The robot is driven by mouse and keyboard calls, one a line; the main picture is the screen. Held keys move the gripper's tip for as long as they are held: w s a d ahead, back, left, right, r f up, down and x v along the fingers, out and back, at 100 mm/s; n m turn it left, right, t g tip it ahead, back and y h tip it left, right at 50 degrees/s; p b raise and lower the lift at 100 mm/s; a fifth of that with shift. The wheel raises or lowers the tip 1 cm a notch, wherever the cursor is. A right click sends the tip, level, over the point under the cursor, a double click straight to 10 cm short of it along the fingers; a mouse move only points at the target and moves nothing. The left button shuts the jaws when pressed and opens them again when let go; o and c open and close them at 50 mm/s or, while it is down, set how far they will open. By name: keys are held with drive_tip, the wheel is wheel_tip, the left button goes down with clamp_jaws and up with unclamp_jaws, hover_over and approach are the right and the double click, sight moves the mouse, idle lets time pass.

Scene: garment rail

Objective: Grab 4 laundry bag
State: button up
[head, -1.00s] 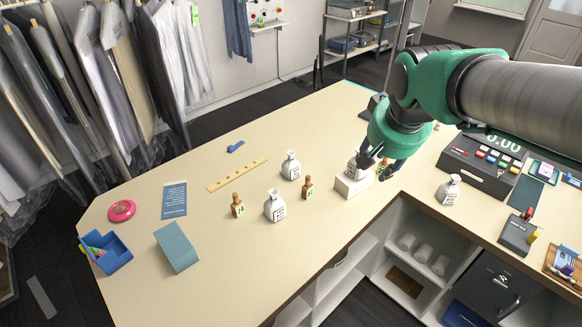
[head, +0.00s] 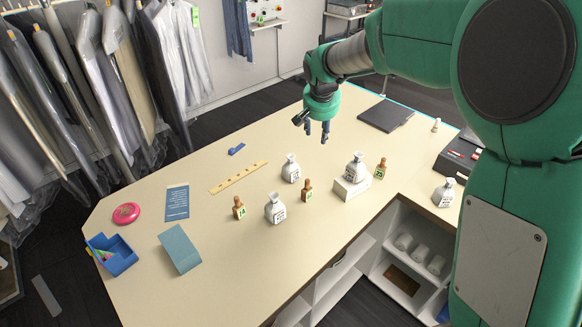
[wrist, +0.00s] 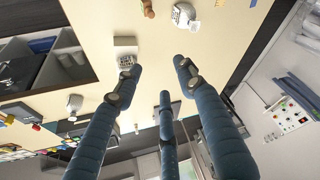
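White laundry bags with dark-printed labels stand on the counter. One bag (head: 355,167) is on a small white box (head: 349,190). Two more, the back bag (head: 290,168) and front bag (head: 275,208), stand to its left. Another bag (head: 445,191) stands at the right. I cannot read their labels. My gripper (head: 318,138) hangs empty above the counter, behind and left of the box. Its fingers are spread in the wrist view (wrist: 160,75), with nothing between them. That view also shows a bag (wrist: 185,16) beyond the fingertips and another bag (wrist: 75,104) at left.
Brown bottles with green tags stand among the bags: a left one (head: 239,208), a middle one (head: 306,191) and a right one (head: 381,169). A wooden strip (head: 238,177), a blue tray (head: 113,254) and a dark flat pad (head: 386,117) lie around. The counter's back middle is clear.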

drive_tip(key=w+a+f+p, duration=0.2)
drive_tip(key=w+a+f, duration=0.8)
drive_tip(key=w+f, duration=0.2)
drive_tip(key=shift+w+f+p, duration=0.2)
drive_tip(key=shift+f+p, duration=0.15)
drive_tip(key=shift+f, duration=0.15)
drive_tip(key=shift+f, duration=0.1)
hover_over(291, 157)
drive_tip(key=s, duration=0.2)
wheel_tip(291, 157, down, 8)
drive_tip(key=shift+a, duration=0.2)
drive_tip(key=shift+s+p+x, duration=0.2)
drive_tip(key=shift+p+x, duration=0.3)
drive_tip(key=shift+x, duration=1.95)
drive_tip(key=shift+f, duration=0.1)
drive_tip(key=shift+c, duration=0.5)
clamp_jaws()
